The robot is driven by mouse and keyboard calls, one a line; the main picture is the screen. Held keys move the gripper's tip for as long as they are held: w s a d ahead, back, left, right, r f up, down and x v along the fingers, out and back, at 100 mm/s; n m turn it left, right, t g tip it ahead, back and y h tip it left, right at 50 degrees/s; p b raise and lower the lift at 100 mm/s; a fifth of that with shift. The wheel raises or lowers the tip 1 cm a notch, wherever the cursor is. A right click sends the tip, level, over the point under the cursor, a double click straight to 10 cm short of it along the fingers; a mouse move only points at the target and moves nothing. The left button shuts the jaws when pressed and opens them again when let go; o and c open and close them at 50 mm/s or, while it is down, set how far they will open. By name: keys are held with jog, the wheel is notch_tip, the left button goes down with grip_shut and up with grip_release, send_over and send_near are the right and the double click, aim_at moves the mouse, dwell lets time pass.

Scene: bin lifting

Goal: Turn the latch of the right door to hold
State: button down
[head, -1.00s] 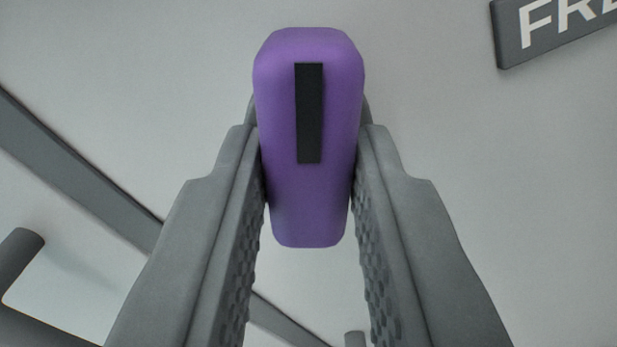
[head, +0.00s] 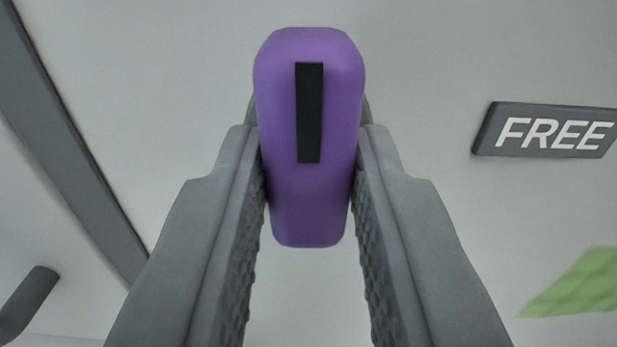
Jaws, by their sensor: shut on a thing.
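A purple latch (head: 308,205) with a black stripe along its upper part shows at the top centre of the head view, in front of a light grey door surface (head: 430,60). My gripper (head: 308,150) is shut on the latch, with one grey finger on its left side and one on its right. The latch lies lengthwise between the fingers. To the right, a dark plate reading "FREE" (head: 545,130) sits on the door, apart from the latch. No "hold" label shows in view.
A dark grey strip (head: 70,130) runs slantwise on the left. A dark rounded bar end (head: 28,300) shows at the lower left. A green patch (head: 580,285) is at the lower right. The surface close around the latch is clear.

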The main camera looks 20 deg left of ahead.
jog(key=c, duration=1.2)
grip_release()
jog(key=shift+c, duration=0.2)
jog(key=v, duration=1.7)
jog(key=shift+s, duration=0.2)
jog(key=shift+d, duration=0.1)
